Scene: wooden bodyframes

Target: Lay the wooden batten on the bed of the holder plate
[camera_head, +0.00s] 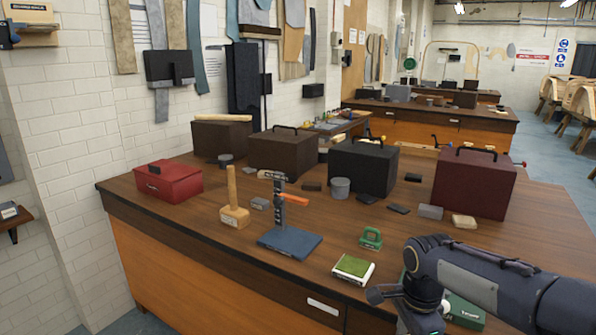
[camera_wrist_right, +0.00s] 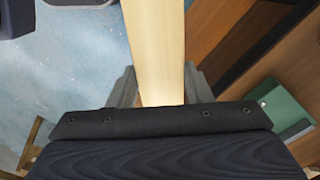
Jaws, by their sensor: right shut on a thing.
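The pale wooden batten (camera_wrist_right: 155,35) runs up through the right wrist view between the two fingers of my right gripper (camera_wrist_right: 162,88), which is shut on it. Its upper end runs out of that view, and blue floor shows to the left of it. In the head view my right arm (camera_head: 470,275) comes in from the right over the bench's front edge; its gripper and the batten are not visible there. A blue plate (camera_head: 289,243) with an upright dark post and orange arm lies on the bench; I cannot tell whether it is the holder plate. My left gripper is not in view.
On the bench (camera_head: 180,225) stand a mallet (camera_head: 234,212), a red box (camera_head: 168,183), a green-topped block (camera_head: 353,268), a green weight-like object (camera_head: 371,238) and several large dark cases. A green box (camera_wrist_right: 283,107) lies right of the batten. Bench front left is clear.

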